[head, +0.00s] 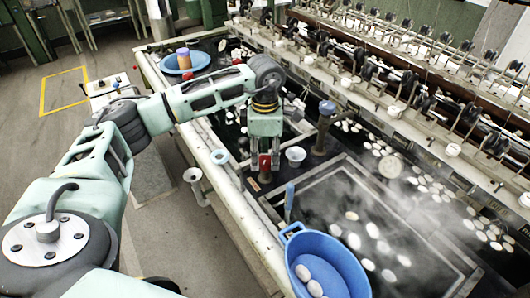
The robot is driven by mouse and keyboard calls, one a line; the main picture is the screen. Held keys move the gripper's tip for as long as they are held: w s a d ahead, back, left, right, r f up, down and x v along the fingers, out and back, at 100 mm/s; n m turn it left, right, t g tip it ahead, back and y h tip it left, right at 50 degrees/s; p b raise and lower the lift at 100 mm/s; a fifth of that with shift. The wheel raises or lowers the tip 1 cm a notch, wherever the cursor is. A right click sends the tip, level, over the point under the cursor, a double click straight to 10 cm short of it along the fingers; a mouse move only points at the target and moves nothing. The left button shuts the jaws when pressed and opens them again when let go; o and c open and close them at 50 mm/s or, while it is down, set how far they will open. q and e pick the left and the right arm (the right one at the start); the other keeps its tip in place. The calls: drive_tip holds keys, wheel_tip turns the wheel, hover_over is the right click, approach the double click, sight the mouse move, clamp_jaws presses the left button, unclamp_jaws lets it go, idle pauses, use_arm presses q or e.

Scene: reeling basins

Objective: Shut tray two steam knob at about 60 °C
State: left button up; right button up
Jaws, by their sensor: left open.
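My left gripper (265,155) points straight down over the inner edge of the basin bench. It is open, with its fingers at a small red knob (265,163) on a dark stem. The fingers seem to be around or just beside the knob; I cannot tell whether they touch it. A blue-topped valve post (326,108) stands to the right. The water tray (345,205) nearest me has cocoons floating in it and steam rising at its right. No readable temperature display shows. My right gripper is not in view.
A blue basin (290,236) with a few cocoons stands at the front. Reeling machinery (440,125) runs along the right.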

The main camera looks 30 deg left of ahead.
sight(265, 157)
use_arm(q)
wheel_tip(265, 157, up, 12)
idle(0.4)
idle(7.1)
